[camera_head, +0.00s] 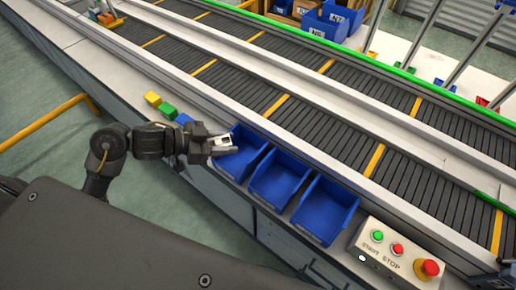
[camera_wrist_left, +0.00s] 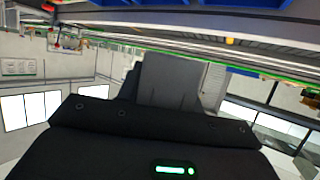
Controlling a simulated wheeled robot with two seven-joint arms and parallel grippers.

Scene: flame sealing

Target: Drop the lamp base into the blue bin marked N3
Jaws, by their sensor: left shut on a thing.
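My left gripper (camera_head: 224,146) reaches in from the left in the head view, over the near-left part of the leftmost blue bin (camera_head: 246,158). It is shut on a small pale thing, which I take to be the lamp base (camera_head: 222,141); the fingers partly hide it. Two more blue bins, the middle one (camera_head: 279,178) and the right one (camera_head: 325,208), stand in a row beside it, and look empty. No N3 mark is readable on these bins. The left wrist view shows mostly my own dark gripper body, and the held thing cannot be made out there. My right gripper is not in view.
Yellow (camera_head: 152,99), green (camera_head: 167,110) and blue (camera_head: 184,119) blocks lie left of the bins. A control box (camera_head: 388,252) with buttons stands to the right. Conveyors (camera_head: 330,120) run behind. More marked blue bins (camera_head: 325,24) stand at the back.

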